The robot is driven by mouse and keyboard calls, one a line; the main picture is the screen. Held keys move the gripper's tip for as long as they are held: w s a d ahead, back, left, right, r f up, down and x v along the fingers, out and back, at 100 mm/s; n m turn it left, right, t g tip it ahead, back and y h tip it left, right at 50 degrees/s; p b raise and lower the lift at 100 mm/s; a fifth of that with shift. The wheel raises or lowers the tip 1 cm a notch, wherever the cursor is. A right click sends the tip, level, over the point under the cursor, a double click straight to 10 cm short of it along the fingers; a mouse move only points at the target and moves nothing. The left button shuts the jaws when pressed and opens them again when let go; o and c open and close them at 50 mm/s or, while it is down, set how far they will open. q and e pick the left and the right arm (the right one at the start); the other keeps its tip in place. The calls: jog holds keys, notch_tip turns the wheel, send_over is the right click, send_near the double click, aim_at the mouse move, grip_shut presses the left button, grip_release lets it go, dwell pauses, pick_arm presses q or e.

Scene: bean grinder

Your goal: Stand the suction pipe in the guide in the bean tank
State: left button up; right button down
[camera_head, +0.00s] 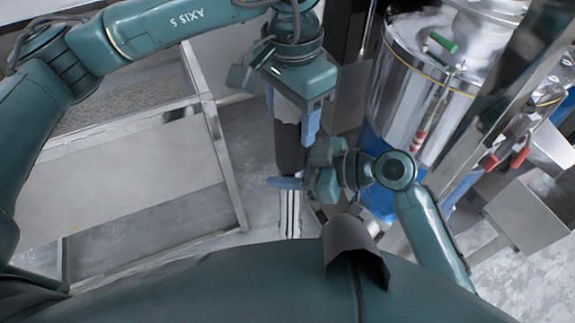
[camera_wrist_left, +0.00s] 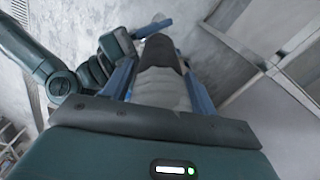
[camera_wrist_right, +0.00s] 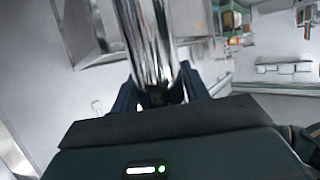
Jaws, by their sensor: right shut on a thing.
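The suction pipe is upright between my arms. Its grey hose part (camera_head: 287,108) and dark sleeve (camera_head: 290,150) sit above a shiny metal tube (camera_head: 290,212). My left gripper (camera_head: 292,122) is open around the upper part, one finger on each side; the left wrist view shows the grey and black part (camera_wrist_left: 162,75) between them. My right gripper (camera_head: 292,183) is shut on the pipe below; the chrome tube (camera_wrist_right: 153,40) fills its jaws in the right wrist view. The steel box at left, probably the bean tank (camera_head: 150,120), holds grey granular material. I cannot make out the guide.
A large chrome and blue vessel (camera_head: 405,85) with red-handled fittings stands at right, close to my right arm. A grey sheet-metal part (camera_head: 530,208) sticks out beyond it. The concrete floor (camera_head: 250,145) is clear between the steel box and the pipe.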

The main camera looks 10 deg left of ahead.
pick_arm(q)
jog(key=shift+o, duration=1.3)
